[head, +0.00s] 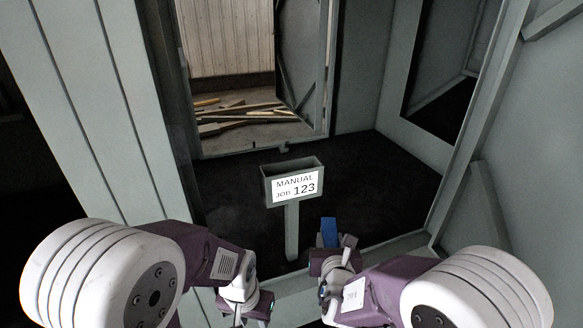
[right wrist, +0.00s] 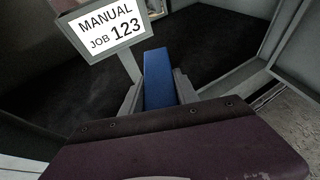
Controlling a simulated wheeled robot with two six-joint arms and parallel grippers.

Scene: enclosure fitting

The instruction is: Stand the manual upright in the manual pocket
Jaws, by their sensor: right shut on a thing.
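The manual pocket (head: 293,182) is a grey open-topped box on a post inside the enclosure, with a white label reading "MANUAL JOB 123". Its label also shows at the upper left of the right wrist view (right wrist: 103,29). The blue manual (head: 329,231) is held between the fingers of my right gripper (head: 335,255), which is shut on it. The manual (right wrist: 158,78) points away from the gripper, to the right of the pocket's post and apart from it. My left gripper (head: 248,304) is at the lower middle, left of the right one; its fingertips are unclear.
The enclosure's dark floor (head: 380,190) is clear around the post. A grey sill (head: 385,248) crosses the front, and an upright frame (head: 487,205) stands at right. Beyond the back opening lie loose wooden boards (head: 235,113).

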